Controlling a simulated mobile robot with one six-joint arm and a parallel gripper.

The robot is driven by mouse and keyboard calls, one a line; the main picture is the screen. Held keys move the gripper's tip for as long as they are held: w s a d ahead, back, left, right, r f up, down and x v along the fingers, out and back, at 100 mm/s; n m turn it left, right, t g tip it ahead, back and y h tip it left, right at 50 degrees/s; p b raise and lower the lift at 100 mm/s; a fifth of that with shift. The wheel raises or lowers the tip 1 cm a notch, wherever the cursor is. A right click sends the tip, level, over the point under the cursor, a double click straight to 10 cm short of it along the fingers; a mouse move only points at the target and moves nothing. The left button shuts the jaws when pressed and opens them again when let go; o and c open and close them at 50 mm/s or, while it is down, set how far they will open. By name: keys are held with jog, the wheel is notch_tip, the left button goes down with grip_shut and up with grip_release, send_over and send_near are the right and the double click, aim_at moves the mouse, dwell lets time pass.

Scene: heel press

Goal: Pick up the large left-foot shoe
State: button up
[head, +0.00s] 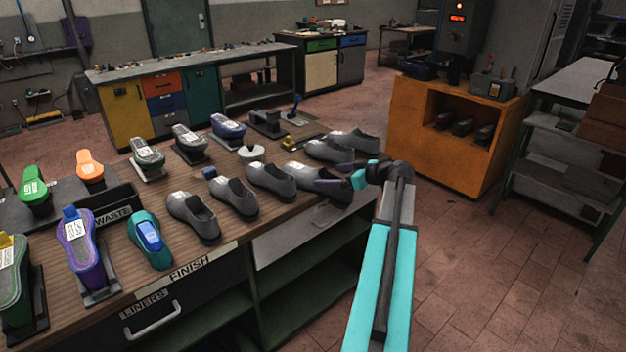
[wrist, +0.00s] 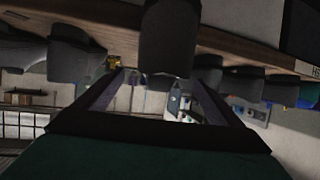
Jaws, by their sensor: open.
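Several grey shoes stand in a row on the wooden bench; I cannot tell from the frames which is the large left-foot one. My gripper (head: 328,176) is open, reaching in from the right at the near end of one grey shoe (head: 300,171). Its purple fingers lie on either side of that shoe in the picture. In the wrist view, a dark shoe end (wrist: 168,38) shows ahead between the spread fingers of my gripper (wrist: 163,82). I see no clear contact, and the fingers hide part of the shoe.
Neighbouring grey shoes (head: 271,182) and (head: 328,151) stand close on both sides. A wooden bench (head: 218,259) carries FINISH and LINERS labels, with coloured soles on stands at left. An orange cabinet (head: 405,115) stands behind my arm.

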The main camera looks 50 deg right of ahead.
aim_at(321, 175)
jog(key=shift+x, duration=0.8)
jog(key=shift+p+x, duration=1.35)
jog(key=shift+x, duration=1.25)
jog(key=shift+a, duration=0.1)
jog(key=c, duration=1.5)
jog(key=shift+r, duration=0.25)
